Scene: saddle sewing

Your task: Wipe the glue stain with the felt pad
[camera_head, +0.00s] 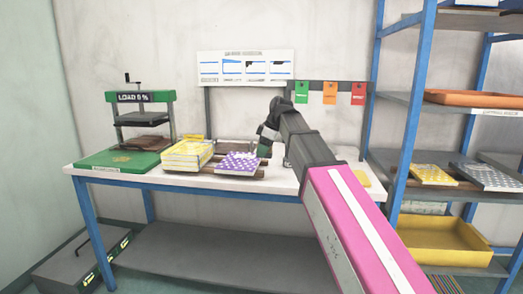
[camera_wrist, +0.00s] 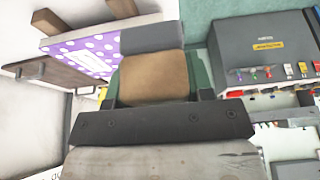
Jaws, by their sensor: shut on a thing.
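My gripper (camera_head: 264,149) is over the white workbench, beside the purple polka-dot book. In the wrist view my gripper (camera_wrist: 158,94) is shut on a block with a tan body and a grey end, which looks like the felt pad (camera_wrist: 150,76). The purple polka-dot book (camera_head: 239,163) lies on brown wooden boards; it also shows in the wrist view (camera_wrist: 88,52), partly behind the pad. I cannot tell whether the pad touches it. I cannot make out the glue stain in either view.
A yellow book stack (camera_head: 187,155) stands left of the purple book. A press (camera_head: 145,115) and a green mat (camera_head: 118,160) are at the left end. A blue-framed shelf (camera_head: 411,110) stands at the right. A grey box (camera_wrist: 265,45) shows in the wrist view.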

